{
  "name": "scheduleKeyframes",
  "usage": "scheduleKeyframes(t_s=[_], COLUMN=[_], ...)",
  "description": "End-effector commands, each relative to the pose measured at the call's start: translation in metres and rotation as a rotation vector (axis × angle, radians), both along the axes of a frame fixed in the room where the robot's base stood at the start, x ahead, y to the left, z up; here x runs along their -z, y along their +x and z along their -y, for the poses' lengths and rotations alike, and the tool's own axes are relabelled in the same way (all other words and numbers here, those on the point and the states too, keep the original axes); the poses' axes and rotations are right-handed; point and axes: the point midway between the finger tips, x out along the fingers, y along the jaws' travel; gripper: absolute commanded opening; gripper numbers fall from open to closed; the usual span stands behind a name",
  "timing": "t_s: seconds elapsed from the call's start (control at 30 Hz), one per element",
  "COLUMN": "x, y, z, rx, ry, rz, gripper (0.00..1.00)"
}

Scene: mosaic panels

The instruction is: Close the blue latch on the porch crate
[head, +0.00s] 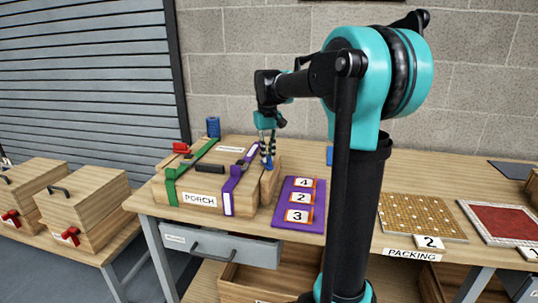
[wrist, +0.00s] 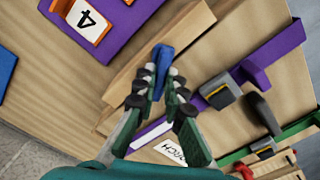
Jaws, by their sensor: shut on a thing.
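The wooden porch crate (head: 212,182) stands on the bench with its PORCH label (head: 199,200) facing front. My gripper (head: 267,150) is over the crate's right end. In the wrist view my gripper (wrist: 160,84) is shut on the blue latch (wrist: 162,60), whose blue bar shows between and just beyond the fingertips. The fingers hide the lower part of the latch, so I cannot tell how it is seated. A purple strap (head: 231,188) and a green strap (head: 178,178) run over the crate.
A purple board (head: 285,218) with numbered blocks lies right of the crate. A blue cylinder (head: 213,127) stands behind the crate. A red piece (head: 181,148) is at its back left. A purple tab (wrist: 256,76) and a grey buckle (wrist: 219,91) are close to the fingers.

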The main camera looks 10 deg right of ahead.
Motion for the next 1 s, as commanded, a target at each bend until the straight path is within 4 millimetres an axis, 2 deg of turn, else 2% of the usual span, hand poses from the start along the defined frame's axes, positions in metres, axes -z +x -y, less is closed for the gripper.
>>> scheduleKeyframes(t_s=[0.6,1.0], x=[0.000,0.000], y=[-0.005,-0.009], z=[-0.010,-0.013], rx=[-0.582,-0.874], ry=[-0.001,0.000], rz=[0.001,0.001], gripper=[0.00,0.00])
